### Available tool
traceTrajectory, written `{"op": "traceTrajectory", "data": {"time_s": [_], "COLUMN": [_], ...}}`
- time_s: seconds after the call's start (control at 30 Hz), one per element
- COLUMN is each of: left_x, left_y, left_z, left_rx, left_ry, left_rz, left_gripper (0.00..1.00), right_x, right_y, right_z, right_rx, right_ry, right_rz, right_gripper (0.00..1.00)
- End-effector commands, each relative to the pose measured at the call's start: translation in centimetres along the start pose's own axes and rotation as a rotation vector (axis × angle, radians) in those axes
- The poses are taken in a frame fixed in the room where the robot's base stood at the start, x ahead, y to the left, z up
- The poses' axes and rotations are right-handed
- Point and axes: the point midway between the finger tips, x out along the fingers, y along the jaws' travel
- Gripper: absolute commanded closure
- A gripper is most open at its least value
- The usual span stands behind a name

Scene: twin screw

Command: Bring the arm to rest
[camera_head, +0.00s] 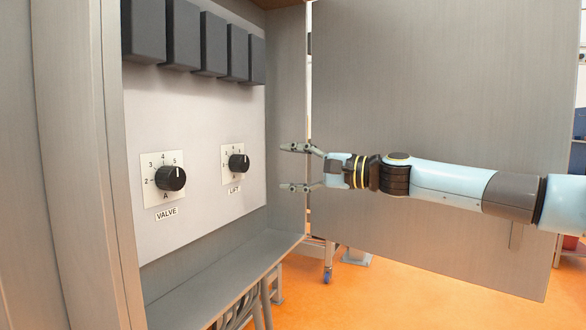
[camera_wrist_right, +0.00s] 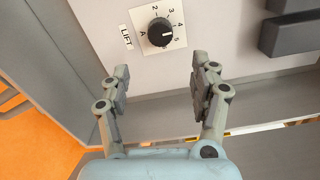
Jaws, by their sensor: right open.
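My right arm comes in from the right in the head view. Its gripper (camera_head: 292,168) is open and empty, its fingers pointing left at the panel. The LIFT knob (camera_head: 239,162) is black on a white numbered plate, left of the fingertips and apart from them. In the right wrist view the LIFT knob (camera_wrist_right: 160,32) lies beyond the open fingers (camera_wrist_right: 162,80), with nothing between them. The VALVE knob (camera_head: 171,178) is farther left on the same panel, its white line near 5. My left gripper is not in view.
The panel (camera_head: 205,205) sits inside a grey cabinet, with several dark blocks (camera_head: 180,38) above the knobs and a ledge (camera_head: 215,280) below. A large grey door (camera_head: 420,90) stands behind my right arm. The floor (camera_head: 400,290) is orange.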

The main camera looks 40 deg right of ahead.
Motion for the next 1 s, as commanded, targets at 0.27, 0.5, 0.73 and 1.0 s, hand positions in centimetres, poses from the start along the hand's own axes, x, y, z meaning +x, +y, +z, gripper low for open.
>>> {"op": "traceTrajectory", "data": {"time_s": [0.27,0.5,0.73,1.0], "left_x": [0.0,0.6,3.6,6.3], "left_y": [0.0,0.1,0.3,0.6], "left_z": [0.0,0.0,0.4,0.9], "left_rx": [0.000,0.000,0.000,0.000], "left_ry": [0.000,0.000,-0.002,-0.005], "left_rz": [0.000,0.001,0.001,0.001], "left_gripper": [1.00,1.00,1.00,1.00], "right_x": [0.0,-0.1,-1.4,-7.0], "right_y": [0.0,1.6,15.7,37.7], "right_z": [0.0,-0.1,-2.6,-5.5], "right_rx": [0.000,0.016,0.134,0.001], "right_ry": [0.000,0.001,0.098,0.274], "right_rz": [0.000,0.007,0.068,0.337], "right_gripper": [0.37,0.37,0.37,0.37]}}
